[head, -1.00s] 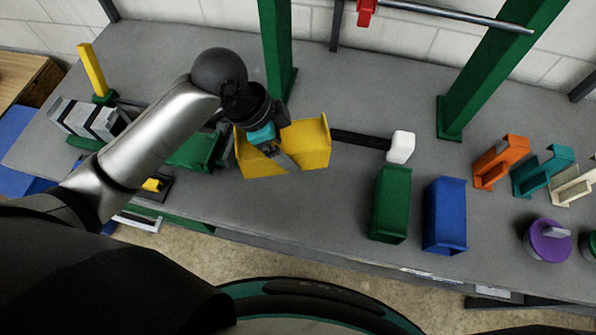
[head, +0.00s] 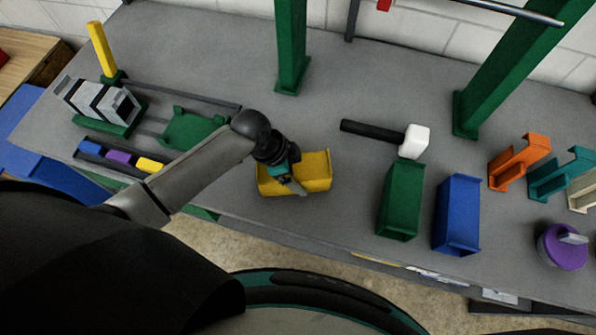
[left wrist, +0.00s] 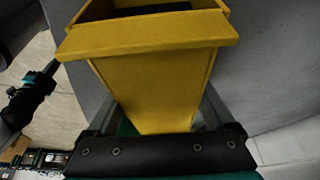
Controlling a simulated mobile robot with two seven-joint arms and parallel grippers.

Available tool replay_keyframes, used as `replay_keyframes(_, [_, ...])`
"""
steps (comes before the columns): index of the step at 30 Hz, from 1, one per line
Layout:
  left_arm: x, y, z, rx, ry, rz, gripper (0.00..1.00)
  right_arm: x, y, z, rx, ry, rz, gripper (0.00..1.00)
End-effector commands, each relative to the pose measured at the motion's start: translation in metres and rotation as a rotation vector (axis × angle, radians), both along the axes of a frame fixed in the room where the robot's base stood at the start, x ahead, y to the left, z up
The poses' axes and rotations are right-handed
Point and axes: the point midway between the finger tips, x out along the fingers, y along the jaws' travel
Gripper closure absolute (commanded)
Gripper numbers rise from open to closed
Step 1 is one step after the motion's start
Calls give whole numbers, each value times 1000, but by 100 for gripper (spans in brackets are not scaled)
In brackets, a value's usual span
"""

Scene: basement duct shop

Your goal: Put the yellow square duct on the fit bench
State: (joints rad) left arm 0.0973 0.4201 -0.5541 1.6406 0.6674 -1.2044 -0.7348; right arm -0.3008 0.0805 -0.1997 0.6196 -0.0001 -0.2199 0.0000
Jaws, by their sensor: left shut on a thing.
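The yellow square duct (head: 318,172) is in the grip of my left gripper (head: 293,182), near the front edge of the grey bench (head: 330,110). In the left wrist view the duct (left wrist: 150,75) fills the space between the fingers, its flanged open end facing away from the gripper. The duct is at or just above the bench top; I cannot tell whether it touches. A dark and teal arm part, likely my right gripper (left wrist: 32,95), shows at the left of the left wrist view, too small to read its jaws.
A mallet (head: 385,134) lies behind and right of the duct. Green (head: 400,200) and blue (head: 457,212) ducts stand to the right. A green cradle (head: 195,128) and a tray of coloured blocks (head: 120,157) are left. Green posts (head: 291,45) rise behind.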

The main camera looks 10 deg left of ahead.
Motion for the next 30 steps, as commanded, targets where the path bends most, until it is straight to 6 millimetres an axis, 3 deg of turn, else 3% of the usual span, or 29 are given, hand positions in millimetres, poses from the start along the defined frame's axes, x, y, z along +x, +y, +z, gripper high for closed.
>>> replay_keyframes(10, [1, 0, -3, -1, -1, 0, 83, 1, 0, -2, 0, -1, 0, 100])
replay_keyframes(11, [0, 0, -4, 0, 0, 0, 12, 1, 0, -2, 0, -1, 0, 100])
replay_keyframes(14, [0, 0, -3, -1, 0, 0, 0, 1, 0, -1, 0, -1, 1, 100])
replay_keyframes(23, [0, 0, 0, -1, -1, 0, 0, 1, 0, 0, 0, -2, 1, 100])
replay_keyframes(30, [-3, 11, 29, 1, -3, -1, 0, 1, 0, 7, 0, -2, 1, 100])
